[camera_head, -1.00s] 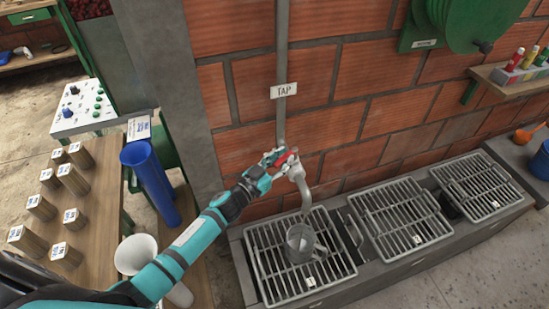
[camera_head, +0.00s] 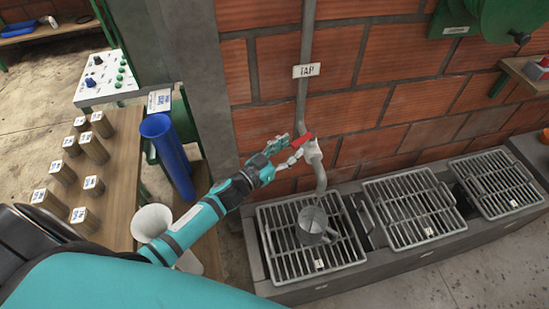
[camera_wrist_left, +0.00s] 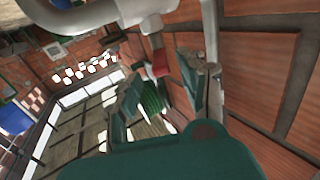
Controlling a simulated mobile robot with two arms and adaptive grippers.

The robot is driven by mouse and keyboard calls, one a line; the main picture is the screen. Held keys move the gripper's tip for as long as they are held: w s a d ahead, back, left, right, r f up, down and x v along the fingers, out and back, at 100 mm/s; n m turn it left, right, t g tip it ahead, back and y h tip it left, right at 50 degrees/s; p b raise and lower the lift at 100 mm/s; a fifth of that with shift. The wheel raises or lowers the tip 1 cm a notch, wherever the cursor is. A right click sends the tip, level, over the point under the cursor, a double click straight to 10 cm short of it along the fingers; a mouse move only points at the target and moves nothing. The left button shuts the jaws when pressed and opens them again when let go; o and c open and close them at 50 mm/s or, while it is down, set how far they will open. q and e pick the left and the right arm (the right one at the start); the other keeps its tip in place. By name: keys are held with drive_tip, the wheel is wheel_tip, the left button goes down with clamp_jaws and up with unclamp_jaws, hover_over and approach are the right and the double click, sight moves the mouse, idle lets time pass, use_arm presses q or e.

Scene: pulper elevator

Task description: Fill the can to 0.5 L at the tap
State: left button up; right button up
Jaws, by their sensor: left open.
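The grey can (camera_head: 313,224) stands upright on the grate marked 1, under the spout of the tap (camera_head: 318,168). Its fill level and any water stream cannot be made out. The tap's red handle (camera_head: 302,140) sits at the upper left of the tap body. My left gripper (camera_head: 287,150) is open just left of the handle, with its fingers pointing at it. In the left wrist view the red handle (camera_wrist_left: 160,62) shows beyond the spread fingers of my left gripper (camera_wrist_left: 166,95), and nothing is seen held. My right gripper is out of view.
More grates (camera_head: 410,212) run to the right along the trough. A wooden table (camera_head: 115,208) with several labelled blocks is at left, beside a blue tube (camera_head: 168,150) and a white funnel (camera_head: 152,222). A brick wall (camera_head: 365,95) closes the back.

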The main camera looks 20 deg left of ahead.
use_arm(q)
drive_tip(key=v, duration=0.7)
drive_tip(key=shift+s, duration=0.1)
